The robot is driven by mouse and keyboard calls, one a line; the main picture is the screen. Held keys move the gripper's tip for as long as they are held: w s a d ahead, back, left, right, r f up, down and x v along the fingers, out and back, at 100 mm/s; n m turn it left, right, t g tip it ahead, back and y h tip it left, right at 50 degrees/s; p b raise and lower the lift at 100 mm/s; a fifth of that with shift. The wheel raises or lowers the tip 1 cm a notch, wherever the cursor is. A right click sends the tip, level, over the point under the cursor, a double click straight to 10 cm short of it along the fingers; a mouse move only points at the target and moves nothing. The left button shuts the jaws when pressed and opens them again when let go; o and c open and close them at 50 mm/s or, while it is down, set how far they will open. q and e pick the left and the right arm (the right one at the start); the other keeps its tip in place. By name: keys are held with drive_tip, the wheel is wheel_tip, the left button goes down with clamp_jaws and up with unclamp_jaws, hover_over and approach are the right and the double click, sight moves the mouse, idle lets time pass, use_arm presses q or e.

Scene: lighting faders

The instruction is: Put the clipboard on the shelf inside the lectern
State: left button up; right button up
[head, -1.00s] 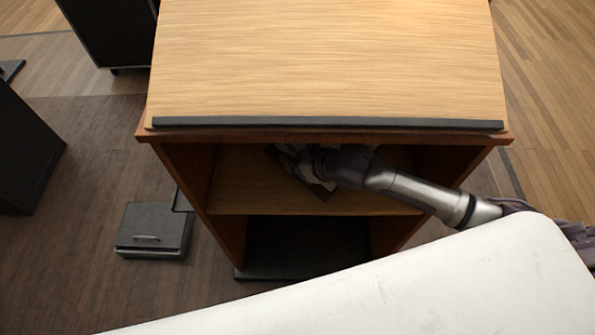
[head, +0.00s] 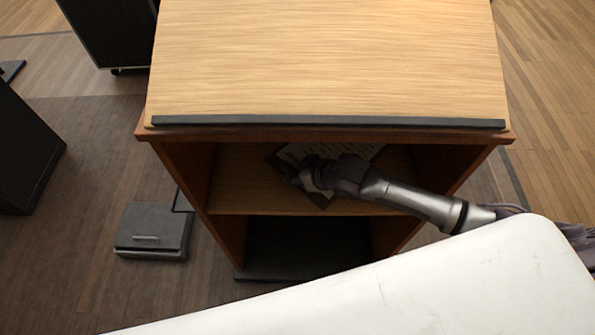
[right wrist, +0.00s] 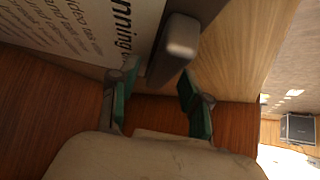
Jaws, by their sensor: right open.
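The wooden lectern (head: 320,70) stands in front of me, its open front below the sloped top. The clipboard (head: 296,152), dark with a white printed sheet, lies on the lectern's inner shelf (head: 240,188), partly hidden by my right gripper (head: 298,177) and the lectern's top edge. In the right wrist view the clipboard's sheet (right wrist: 95,28) and its grey clip (right wrist: 178,42) lie just beyond my right gripper (right wrist: 155,88). Its green-padded fingers are apart with nothing held between them. My left gripper is out of view.
The lectern's side walls (head: 190,180) and top lip (head: 330,123) frame the opening closely around my right arm. A lower dark base (head: 300,250) lies under the shelf. A grey box (head: 152,230) sits on the floor at left. Dark cabinets stand farther left.

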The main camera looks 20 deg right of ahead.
drive_tip(key=p+v, duration=0.1)
drive_tip(key=v, duration=1.1)
